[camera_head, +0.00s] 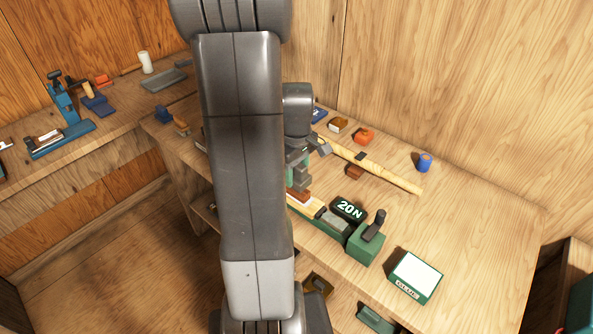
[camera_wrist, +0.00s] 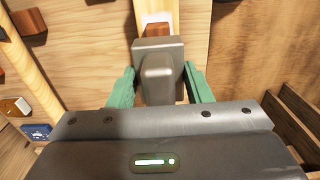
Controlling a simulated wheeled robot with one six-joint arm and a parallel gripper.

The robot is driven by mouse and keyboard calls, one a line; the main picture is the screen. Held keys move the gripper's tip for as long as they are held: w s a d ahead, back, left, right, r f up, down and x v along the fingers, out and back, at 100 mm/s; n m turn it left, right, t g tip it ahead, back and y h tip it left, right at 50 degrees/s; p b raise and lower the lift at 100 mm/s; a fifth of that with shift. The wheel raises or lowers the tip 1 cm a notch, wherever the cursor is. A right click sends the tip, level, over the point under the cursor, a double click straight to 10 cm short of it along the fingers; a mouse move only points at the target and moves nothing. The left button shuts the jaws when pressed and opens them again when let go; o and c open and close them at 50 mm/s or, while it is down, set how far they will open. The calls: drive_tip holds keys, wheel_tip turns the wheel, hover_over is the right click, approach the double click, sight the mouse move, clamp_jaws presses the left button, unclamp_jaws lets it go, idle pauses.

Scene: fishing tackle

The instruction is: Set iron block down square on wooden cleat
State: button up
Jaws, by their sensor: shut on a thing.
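My gripper (camera_wrist: 160,86) has green fingers closed on the sides of a grey iron block (camera_wrist: 158,48) with a raised middle part. A reddish-brown wooden piece, probably the wooden cleat (camera_wrist: 158,29), shows just beyond the block, above a white patch on a pale wood strip. The block hides part of it, so I cannot tell whether they touch. In the head view my gripper (camera_head: 298,172) is partly behind my arm, above a brown piece (camera_head: 299,196) on the green fixture (camera_head: 331,232).
A dark "20N" block (camera_head: 348,210) and a green clamp with a black handle (camera_head: 367,240) stand close right of the gripper. A long pale rod (camera_head: 385,174) and a small brown block (camera_head: 355,171) lie behind. A white-topped green box (camera_head: 415,275) sits at the front right.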

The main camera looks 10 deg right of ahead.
drive_tip(key=shift+f+b, duration=0.7)
drive_tip(key=shift+f, duration=0.3)
drive_tip(key=o, duration=1.4)
drive_tip(key=shift+r, duration=0.1)
wheel_tip(320, 180, up, 14)
drive_tip(key=shift+f, duration=0.1)
drive_tip(key=shift+f, duration=0.15)
wheel_tip(320, 180, down, 13)
drive_tip(key=shift+f, duration=0.2)
drive_tip(key=shift+r+p, duration=0.3)
drive_tip(key=shift+p, duration=0.1)
